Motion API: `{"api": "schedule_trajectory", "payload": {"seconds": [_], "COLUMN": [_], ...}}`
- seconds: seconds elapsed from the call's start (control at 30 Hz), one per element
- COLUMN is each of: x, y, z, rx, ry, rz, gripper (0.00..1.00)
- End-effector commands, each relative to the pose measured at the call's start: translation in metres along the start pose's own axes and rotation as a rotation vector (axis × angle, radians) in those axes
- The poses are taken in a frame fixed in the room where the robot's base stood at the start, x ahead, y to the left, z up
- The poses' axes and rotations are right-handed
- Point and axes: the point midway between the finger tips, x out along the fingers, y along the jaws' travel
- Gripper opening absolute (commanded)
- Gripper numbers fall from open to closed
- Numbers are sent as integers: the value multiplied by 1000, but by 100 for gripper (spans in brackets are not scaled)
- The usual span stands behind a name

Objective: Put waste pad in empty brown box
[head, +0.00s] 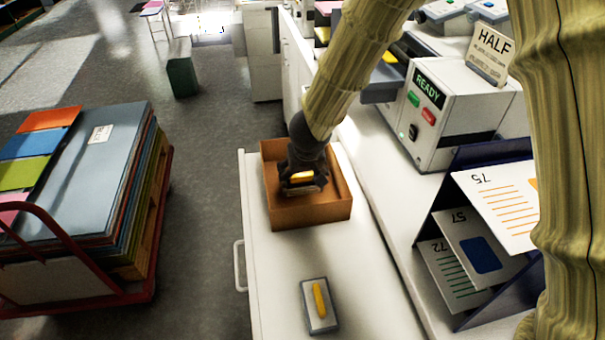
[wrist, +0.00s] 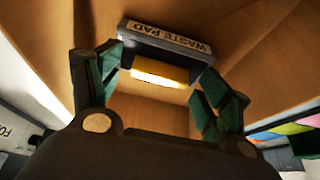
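The waste pad (wrist: 168,38) is a dark grey block with a white label reading "WASTE PAD" and a yellow handle (wrist: 160,73). It is inside the brown box (head: 318,214), an open-topped box on the white counter. My gripper (head: 302,184) is down inside the box over the pad, and its yellow handle shows between the fingers in the head view. In the wrist view my green-dark fingers (wrist: 158,66) are spread on either side of the handle, with a small gap visible at the left end. Contact with the box floor is hidden.
A similar grey pad with a yellow handle (head: 328,320) lies on the white counter (head: 275,265) in front of the box. A READY machine (head: 445,115) and a card rack (head: 475,165) stand at right. A cart of panels (head: 105,165) stands at left.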

Motion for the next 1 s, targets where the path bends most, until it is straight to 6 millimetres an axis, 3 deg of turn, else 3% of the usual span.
{"api": "schedule_trajectory", "payload": {"seconds": [0.37, 1.0], "x": [-8, -106], "y": [0, 0], "z": [-2, -2], "rx": [-1, 2], "ry": [1, 1], "rz": [0, -1], "gripper": [78, 78]}}
